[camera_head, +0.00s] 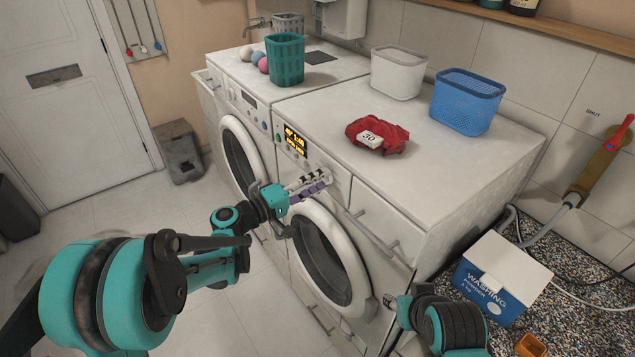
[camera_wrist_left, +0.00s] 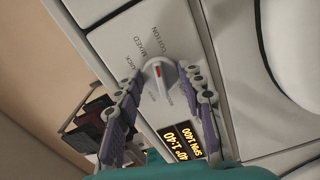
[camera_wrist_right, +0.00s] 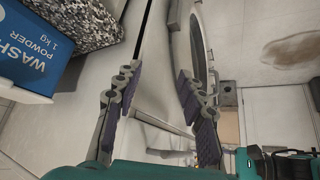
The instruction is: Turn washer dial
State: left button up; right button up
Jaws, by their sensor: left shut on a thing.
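The washer dial (camera_wrist_left: 158,75) is a round white knob with a red mark on its pointer, on the front panel of the nearer washer (camera_head: 465,180). Printed words such as COTTON and MIXED ring it. My left gripper (camera_wrist_left: 160,72) is shut on the dial, one purple-padded finger on each side. In the head view, my left gripper (camera_head: 318,180) reaches the panel and largely hides the dial. The panel display (camera_head: 295,141) glows orange. My right gripper (camera_wrist_right: 157,82) is open and empty, low by the washer's front; its fingers hardly show in the head view.
A second washer (camera_head: 232,68) stands to the left. A washing powder box (camera_head: 500,280) stands low at right.

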pick_arm(q)
jog(key=shift+f+m, duration=0.1)
jog(key=shift+m, duration=1.5)
jog(key=o, duration=1.1)
jog(key=shift+a, duration=0.1)
jog(key=v, duration=1.2)
